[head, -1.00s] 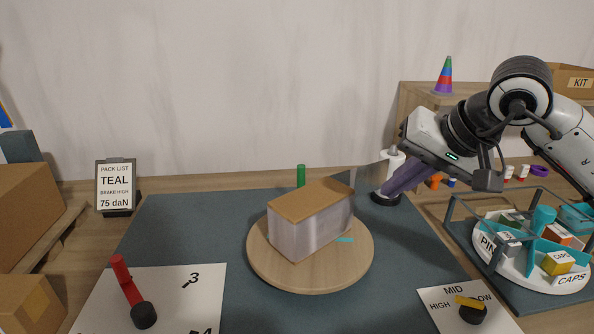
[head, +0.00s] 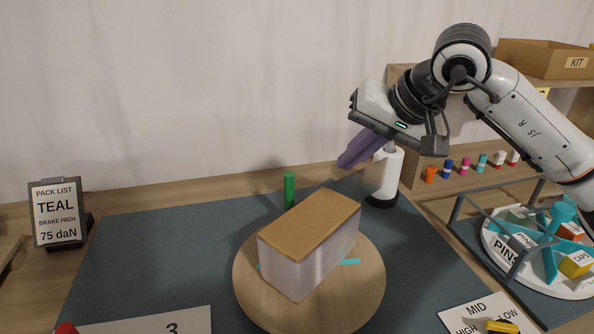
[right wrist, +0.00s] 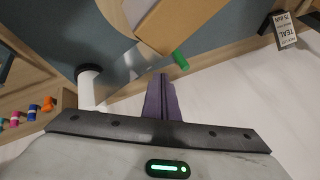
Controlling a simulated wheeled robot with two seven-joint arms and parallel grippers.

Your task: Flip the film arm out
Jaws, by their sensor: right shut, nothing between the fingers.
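A white film roll (head: 386,175) stands upright on a black base behind the turntable. A green upright post (head: 289,190) stands behind the box; it also shows in the right wrist view (right wrist: 180,60). In that view a translucent strip (right wrist: 122,68) spans between the roll (right wrist: 88,88) and the box side. I cannot tell a separate film arm apart. My right gripper (head: 345,163), with purple fingers, is shut and empty, pointing down-left in front of and above the roll's left side. Its closed fingers (right wrist: 161,82) point toward the gap between roll and post. My left gripper is out of view.
A brown-topped box (head: 311,222) sits on a round wooden turntable (head: 350,306). A divided round tray (head: 495,245) inside a frame stands at the right. A pack list sign (head: 58,213) stands at the left. The mat left of the turntable is clear.

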